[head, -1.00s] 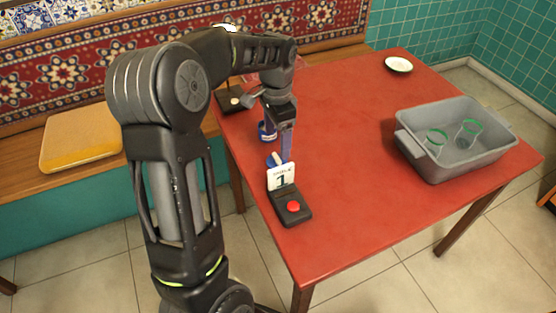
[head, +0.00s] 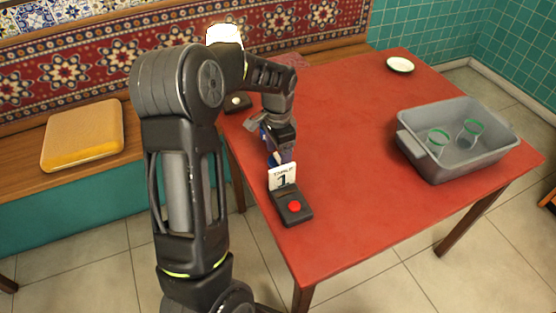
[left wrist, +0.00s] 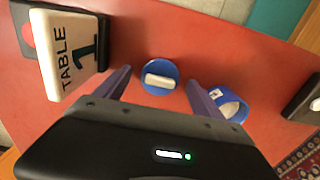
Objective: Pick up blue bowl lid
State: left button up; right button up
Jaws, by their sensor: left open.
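The blue bowl lid is a round blue disc with a white bar handle (left wrist: 160,80). In the left wrist view it lies on the red table between the fingers of my left gripper (left wrist: 158,77). In the head view only a little of the lid (head: 272,161) shows beside my left gripper (head: 281,155). My left gripper is open and points down over the lid; whether the fingers touch it cannot be told. My right gripper is not in view.
A black stand with a "TABLE 1" card (left wrist: 75,52) and red button (head: 295,206) stands close by the lid. A grey bin (head: 450,171) with green-rimmed glasses is on the right. The table's middle is clear.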

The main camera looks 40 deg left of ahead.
aim_at(278, 156)
pick_arm(q)
jog(key=shift+c, duration=0.6)
jog(key=c, duration=1.3)
jog(key=shift+r, duration=0.15)
notch_tip(278, 156, up, 10)
jog(key=shift+f, duration=0.1)
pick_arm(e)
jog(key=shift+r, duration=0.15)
